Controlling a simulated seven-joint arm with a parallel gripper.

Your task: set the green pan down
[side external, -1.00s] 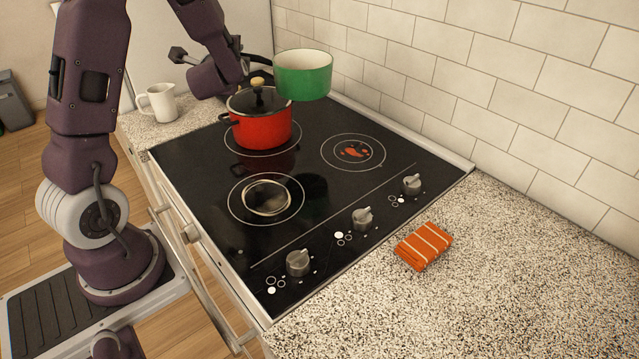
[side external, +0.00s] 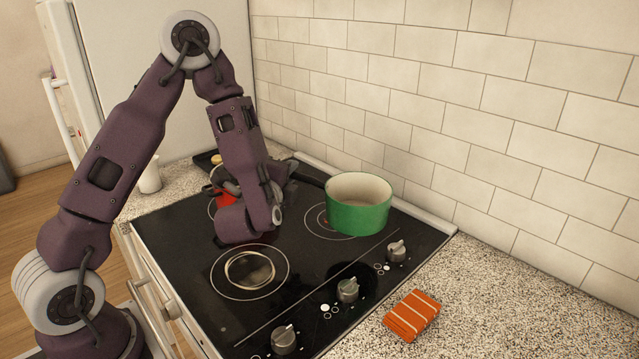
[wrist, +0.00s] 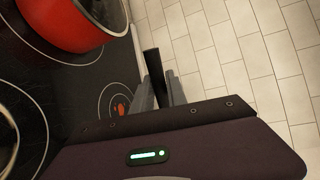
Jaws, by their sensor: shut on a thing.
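The green pan (side external: 358,216) has a cream inside and a dark handle (side external: 309,177). It is upright and appears to hang above the cooktop near the back right burner (side external: 318,228), partly covering that ring in the side view. My gripper (side external: 290,172) is shut on the handle, its fingers partly hidden by my arm. In the wrist view my gripper (wrist: 160,90) shows the dark handle (wrist: 152,63) between its fingers; the pan's body is out of that view. The same burner, with a red stain, shows in the wrist view (wrist: 118,107).
A red pot (side external: 225,200) stands on the back left burner, mostly hidden by my arm; it also shows in the wrist view (wrist: 70,28). The front left burner (side external: 248,268) is bare. A tiled wall (side external: 480,110) runs behind. An orange cloth (side external: 412,315) lies on the counter.

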